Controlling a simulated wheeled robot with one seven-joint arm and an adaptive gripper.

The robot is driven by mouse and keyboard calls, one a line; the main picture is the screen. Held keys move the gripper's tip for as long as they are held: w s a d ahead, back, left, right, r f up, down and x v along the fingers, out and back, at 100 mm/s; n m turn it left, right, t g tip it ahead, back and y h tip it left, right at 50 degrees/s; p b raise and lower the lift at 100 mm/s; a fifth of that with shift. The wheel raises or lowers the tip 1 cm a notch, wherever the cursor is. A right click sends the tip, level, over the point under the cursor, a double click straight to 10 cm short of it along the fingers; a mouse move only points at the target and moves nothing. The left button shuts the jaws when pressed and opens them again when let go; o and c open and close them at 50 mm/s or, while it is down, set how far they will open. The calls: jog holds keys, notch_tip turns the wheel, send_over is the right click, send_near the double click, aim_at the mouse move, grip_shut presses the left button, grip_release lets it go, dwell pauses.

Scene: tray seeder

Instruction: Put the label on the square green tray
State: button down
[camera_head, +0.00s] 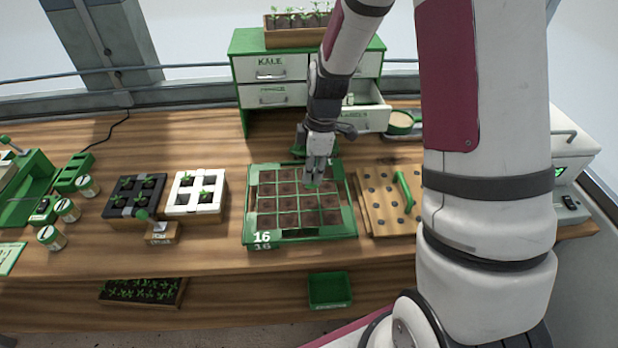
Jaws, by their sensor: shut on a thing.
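The square green tray (251,205) lies on the bench in the middle of the view, marked 16 at its front left corner. Its grid of square cells is filled with brown soil. My gripper (315,180) points down over the right back part of the tray. It is shut on a small green piece that appears to be the label (313,184), mostly hidden by the fingers. I cannot tell whether the label touches the tray.
Right of the tray lies a wooden board with holes and a green handle (405,190). Behind stands a green and white cabinet (270,68) with one drawer (369,120) open. Black and white seedling trays (196,209) stand at left. My arm hides part of the right side.

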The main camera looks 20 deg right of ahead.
jog(key=shift+w+a+f, duration=0.25)
jog(key=shift+w, duration=0.3)
jog(key=shift+f+p, duration=0.4)
jog(key=shift+f, duration=1.15)
jog(key=shift+f, duration=0.2)
jog(key=c, duration=1.5)
grip_release()
jog(key=shift+c, duration=0.2)
jog(key=shift+r, duration=0.1)
